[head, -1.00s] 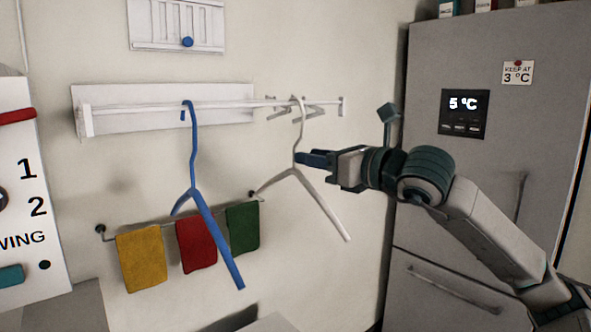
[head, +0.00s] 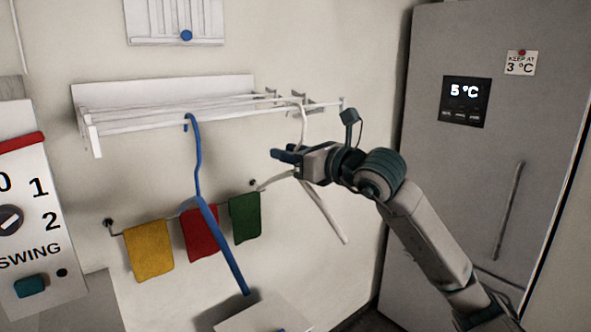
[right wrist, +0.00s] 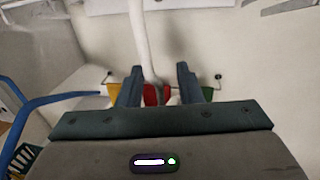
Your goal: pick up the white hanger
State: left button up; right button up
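The white hanger hangs by its hook from the white rack; its lower arm (head: 326,214) shows below my right gripper in the head view. My right gripper (head: 285,155) is at the hanger's neck and hides part of it. In the right wrist view, the two fingers of the gripper (right wrist: 160,72) are apart, and the white hanger's neck (right wrist: 140,35) runs down between them, nearer the left finger. I cannot tell whether it touches that finger. My left gripper is not in view.
The white rack (head: 160,122) is fixed to the wall. A blue hanger (head: 195,160) hangs to the left, also seen at the left of the right wrist view (right wrist: 60,99). Yellow (head: 149,252), red and green cloths hang behind. A grey fridge (head: 460,190) stands at right.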

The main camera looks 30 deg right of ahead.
jog(key=shift+w+a, duration=0.1)
jog(key=shift+w, duration=0.15)
grip_shut()
dwell(0.3)
